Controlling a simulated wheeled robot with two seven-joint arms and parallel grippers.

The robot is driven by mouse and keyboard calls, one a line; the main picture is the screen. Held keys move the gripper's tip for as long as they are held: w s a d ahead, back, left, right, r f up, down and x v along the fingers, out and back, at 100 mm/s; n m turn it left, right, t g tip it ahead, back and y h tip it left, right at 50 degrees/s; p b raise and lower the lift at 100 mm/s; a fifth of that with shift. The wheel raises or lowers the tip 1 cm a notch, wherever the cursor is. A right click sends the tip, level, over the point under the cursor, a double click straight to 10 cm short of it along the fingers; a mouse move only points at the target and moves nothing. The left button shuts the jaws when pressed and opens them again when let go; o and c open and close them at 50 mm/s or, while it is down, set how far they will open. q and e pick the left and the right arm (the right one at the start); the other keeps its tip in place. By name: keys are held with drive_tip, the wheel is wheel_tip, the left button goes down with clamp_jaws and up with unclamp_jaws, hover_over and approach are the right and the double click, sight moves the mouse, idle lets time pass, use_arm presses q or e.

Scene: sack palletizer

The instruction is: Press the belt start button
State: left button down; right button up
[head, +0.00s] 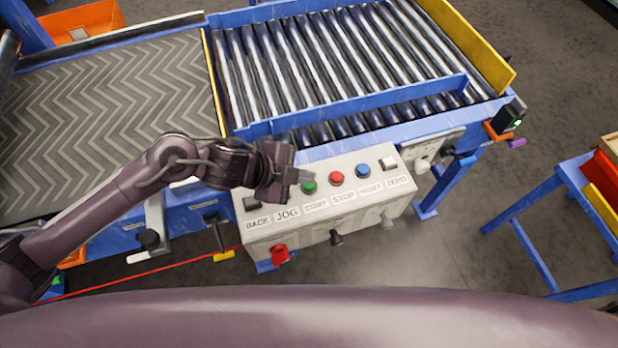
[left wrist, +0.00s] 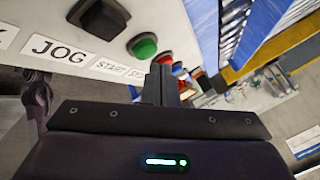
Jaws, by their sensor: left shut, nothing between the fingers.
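The green button (head: 309,187) sits above the START label on a pale control box (head: 345,210). My left gripper (head: 303,177) is shut and empty, its fingertips at the upper left of the green button in the head view. In the left wrist view the green button (left wrist: 142,46) lies just up and left of the shut fingertips (left wrist: 161,72). I cannot tell how large the gap is; the button's face is not covered. My right gripper is not in view.
A red button (head: 336,177) above STOP, a blue button (head: 363,170) above RESET and a white button (head: 388,163) above ZERO are to the right. The roller conveyor (head: 320,60) and chevron belt (head: 110,110) lie behind. A red cable (head: 150,273) runs at left.

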sight(304, 186)
use_arm(q)
drive_tip(key=shift+r, duration=0.1)
wheel_tip(304, 186, up, 5)
drive_tip(key=p, duration=0.5)
drive_tip(key=shift+r, duration=0.1)
idle(0.4)
idle(0.6)
